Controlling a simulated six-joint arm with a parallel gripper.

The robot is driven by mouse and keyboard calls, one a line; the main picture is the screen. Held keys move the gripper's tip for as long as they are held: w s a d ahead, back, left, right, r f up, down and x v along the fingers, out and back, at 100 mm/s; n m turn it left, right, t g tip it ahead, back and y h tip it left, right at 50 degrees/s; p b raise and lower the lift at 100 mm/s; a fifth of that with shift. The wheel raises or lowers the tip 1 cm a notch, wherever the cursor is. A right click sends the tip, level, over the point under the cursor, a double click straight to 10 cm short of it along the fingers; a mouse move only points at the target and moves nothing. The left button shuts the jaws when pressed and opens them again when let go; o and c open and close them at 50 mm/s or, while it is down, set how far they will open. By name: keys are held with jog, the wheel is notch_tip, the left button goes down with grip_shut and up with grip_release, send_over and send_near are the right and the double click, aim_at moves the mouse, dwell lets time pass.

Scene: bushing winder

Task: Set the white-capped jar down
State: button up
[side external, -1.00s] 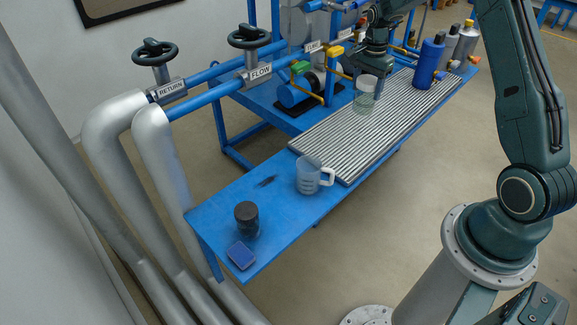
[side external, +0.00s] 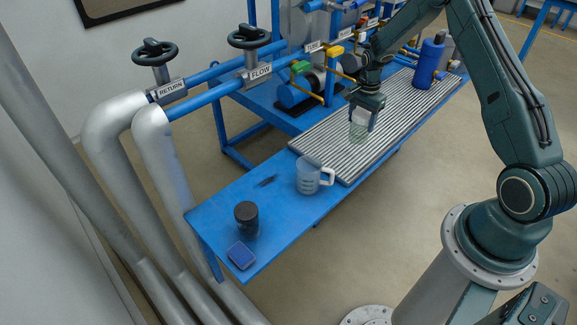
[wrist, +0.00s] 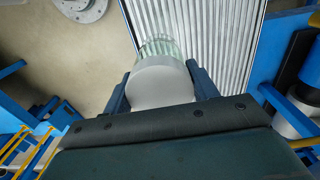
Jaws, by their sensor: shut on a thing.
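The white-capped jar (side external: 358,131) has a clear greenish glass body and a pale cap. It is upright at the ribbed grey mat (side external: 322,147) on the blue bench; I cannot tell whether its base touches the mat. My gripper (side external: 365,112) is shut on the jar near its cap. In the wrist view, the white cap (wrist: 160,84) sits between my two fingers, with the glass body (wrist: 158,47) beyond it over the mat's edge. The jar's lower end is partly hidden by the cap there.
A clear measuring jug (side external: 308,176) stands near the mat's near end. A dark-lidded jar (side external: 246,218) and a blue box (side external: 240,255) stand at the bench's near end. A blue bottle (side external: 428,62) stands farther back. Pipes and valves line the bench's back side.

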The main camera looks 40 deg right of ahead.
aim_at(363, 113)
jog(key=shift+f, duration=2)
jog(key=shift+f, duration=0.1)
jog(key=shift+f, duration=2.05)
jog(key=shift+f, duration=0.1)
jog(key=o, duration=1)
jog(key=shift+c, duration=0.2)
notch_tip(363, 113, up, 12)
jog(key=shift+r, duration=0.15)
